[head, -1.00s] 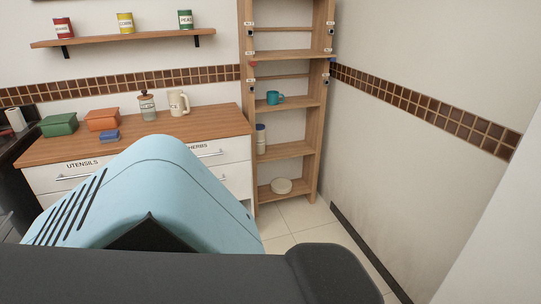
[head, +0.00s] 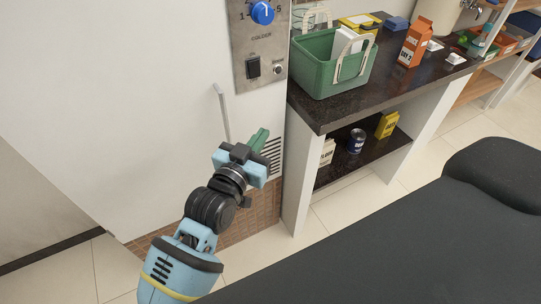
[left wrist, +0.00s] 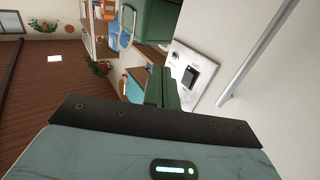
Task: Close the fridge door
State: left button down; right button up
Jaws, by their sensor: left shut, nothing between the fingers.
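The fridge (head: 110,90) is a large white front filling the left of the head view. Its door has a slim grey upright handle (head: 222,112). I see no open gap along the door there, but cannot tell for sure that it is fully shut. My left gripper (head: 259,138) has its green fingers together and empty. It is in front of the fridge, right of the handle and below the control panel. In the left wrist view the green fingers (left wrist: 161,88) are together, with the handle (left wrist: 258,52) to their right. My right gripper is out of view.
A metal control panel (head: 260,45) has a blue knob and a switch. A dark counter (head: 330,112) stands right of the fridge, holding a green basket (head: 318,72) and an orange carton (head: 415,42). Its lower shelf holds small goods. Tiled floor (head: 345,225) lies in front.

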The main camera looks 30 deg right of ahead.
pick_arm(q)
jog(key=shift+s+d, duration=0.1)
jog(key=shift+s, duration=2.6)
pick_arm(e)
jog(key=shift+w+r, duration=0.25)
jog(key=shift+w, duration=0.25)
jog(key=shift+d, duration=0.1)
